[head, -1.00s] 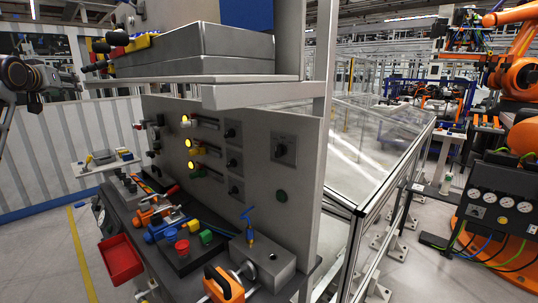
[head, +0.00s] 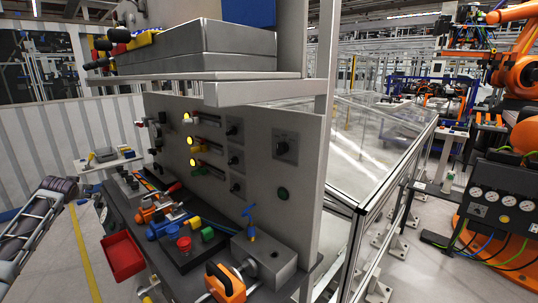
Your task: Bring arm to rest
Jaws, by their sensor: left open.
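My left gripper (head: 56,190) shows at the lower left edge, a silver linkage with a dark, rounded end that points up and right. It is open, and nothing shows in it. Only part of it is in the picture, and the rest of the arm is cut off by the frame edge. It is left of the drive unit panel (head: 262,165) and apart from it. My right gripper is not in view.
A red bin (head: 123,258) hangs on the near side of the workbench, right of my left gripper. The bench holds a red button (head: 184,245), a blue-handled valve (head: 250,222) and an orange handle (head: 226,284). A glass-walled enclosure (head: 370,150) stands at the right.

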